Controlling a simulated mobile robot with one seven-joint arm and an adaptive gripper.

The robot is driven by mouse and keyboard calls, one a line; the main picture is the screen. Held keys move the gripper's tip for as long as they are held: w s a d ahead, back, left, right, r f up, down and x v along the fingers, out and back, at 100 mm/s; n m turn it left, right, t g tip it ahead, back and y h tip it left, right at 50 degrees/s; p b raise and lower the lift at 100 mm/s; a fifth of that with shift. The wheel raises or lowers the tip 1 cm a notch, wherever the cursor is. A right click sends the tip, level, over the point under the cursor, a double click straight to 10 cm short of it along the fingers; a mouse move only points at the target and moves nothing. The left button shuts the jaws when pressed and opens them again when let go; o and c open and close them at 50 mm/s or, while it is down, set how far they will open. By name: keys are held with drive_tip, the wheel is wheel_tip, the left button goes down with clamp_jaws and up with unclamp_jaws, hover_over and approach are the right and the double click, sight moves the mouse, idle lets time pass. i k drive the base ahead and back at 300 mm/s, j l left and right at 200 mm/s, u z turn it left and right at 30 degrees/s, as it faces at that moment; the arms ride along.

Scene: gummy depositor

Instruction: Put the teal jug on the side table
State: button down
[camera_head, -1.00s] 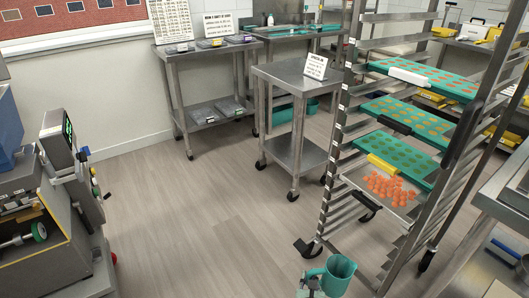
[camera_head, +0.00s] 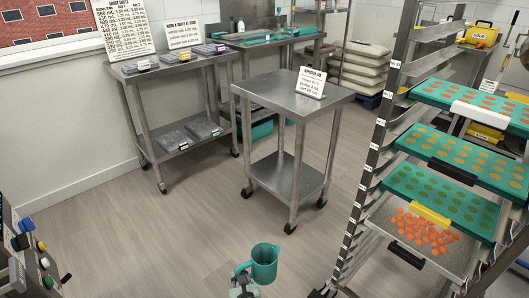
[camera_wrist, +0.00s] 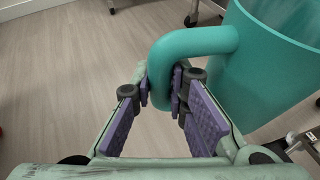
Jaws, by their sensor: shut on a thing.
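The teal jug (camera_head: 264,263) is upright near the bottom of the head view, held above the floor. My gripper (camera_head: 243,285) is shut on its handle. In the wrist view the jug (camera_wrist: 262,75) fills the right side, and the purple finger pads of my gripper (camera_wrist: 162,92) close on the handle from both sides. The jug's contents are not clear. A small steel wheeled table (camera_head: 288,97), likely the side table, stands ahead of the jug. Its top holds a white sign card (camera_head: 311,82) near the back right, and the rest of the top is bare.
A rack (camera_head: 372,150) with teal trays (camera_head: 445,195) stands close on the right. A longer steel table (camera_head: 160,68) with signs and dark trays stands at the back left. A machine with knobs (camera_head: 25,250) is at the lower left. The floor before the small table is clear.

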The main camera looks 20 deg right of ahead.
sight(258, 90)
drive_tip(key=i+j, duration=0.15)
drive_tip(key=i, duration=0.45)
drive_tip(key=i+j+u, duration=0.15)
drive_tip(key=i, duration=0.45)
